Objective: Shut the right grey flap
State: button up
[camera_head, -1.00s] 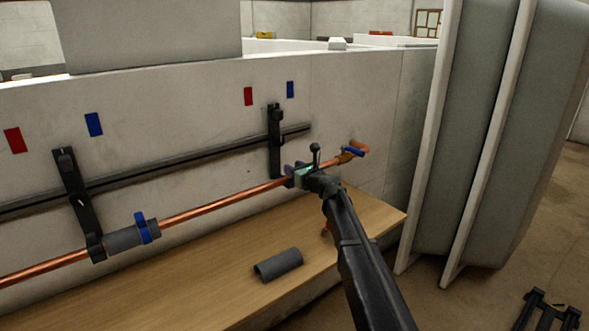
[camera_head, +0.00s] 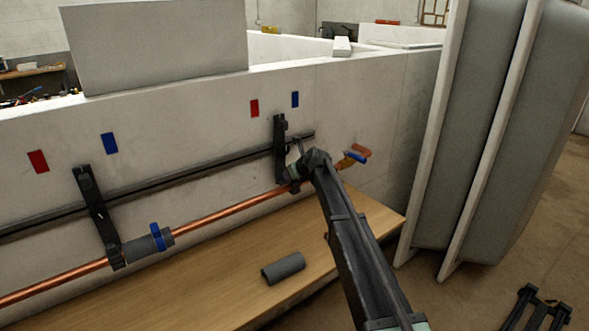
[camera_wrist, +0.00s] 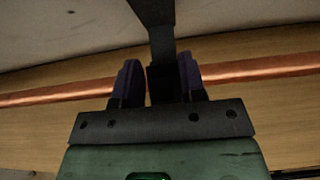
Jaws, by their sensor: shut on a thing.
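Two dark brackets stand on the wall: the left one (camera_head: 97,215) and the right one (camera_head: 280,150). A copper pipe (camera_head: 225,212) runs past the lower ends of both. My gripper (camera_head: 297,178) is at the lower end of the right bracket, beside the pipe. In the wrist view my gripper (camera_wrist: 160,85) has its two purple-padded fingers on either side of a dark upright piece, which I take to be the right grey flap (camera_wrist: 155,12). The copper pipe (camera_wrist: 255,68) passes behind the fingers. My wrist hides part of the flap in the head view.
A wooden bench (camera_head: 225,285) under the pipe carries a loose grey sleeve (camera_head: 283,268). A blue-handled valve (camera_head: 353,157) is just right of my gripper. Tall grey panels (camera_head: 480,140) stand at right.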

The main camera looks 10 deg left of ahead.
jog(key=shift+w+a+g+h+p, duration=0.2)
jog(key=shift+w+g+h+p, duration=0.1)
jog(key=shift+g, duration=0.1)
jog(key=o, duration=0.7)
jog(key=shift+s+f, duration=0.1)
jog(key=shift+c, duration=0.2)
jog(key=p+v, duration=0.8)
jog(key=v, duration=0.2)
jog(key=shift+s+r, duration=0.15)
jog(key=shift+r, duration=0.25)
jog(key=shift+d, duration=0.1)
